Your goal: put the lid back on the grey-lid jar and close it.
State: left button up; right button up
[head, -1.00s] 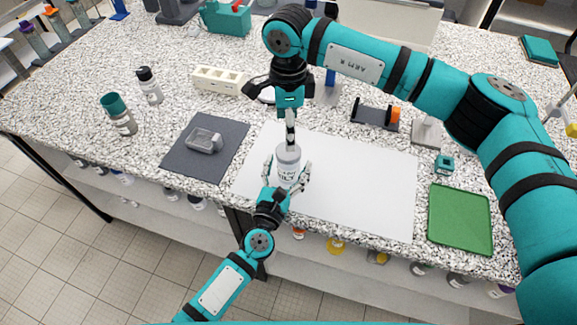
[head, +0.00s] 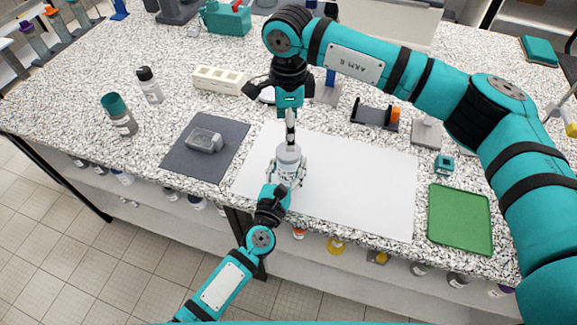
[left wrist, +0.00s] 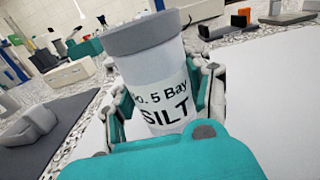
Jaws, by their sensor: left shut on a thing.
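The white jar (left wrist: 158,88), labelled "No. 5 Bay SILT", stands upright over the white mat, with the grey lid (left wrist: 145,32) on its top; I cannot tell whether the lid is tight. The lid also shows in the head view (head: 289,155). My left gripper (head: 287,172) is shut on the jar's body from the near side, below the lid. My right gripper (head: 291,143) points straight down over the lid, its tips at or just above the lid's top. Its fingers show edge-on, so their opening is hidden.
The white mat (head: 360,190) is mostly clear. A green tray (head: 460,218) lies at right. A white rack (head: 219,80) and a black holder (head: 372,114) stand behind.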

aim_at(288, 166)
jog(key=n, duration=1.3)
jog(key=shift+n, duration=0.3)
jog(key=shift+f, duration=4)
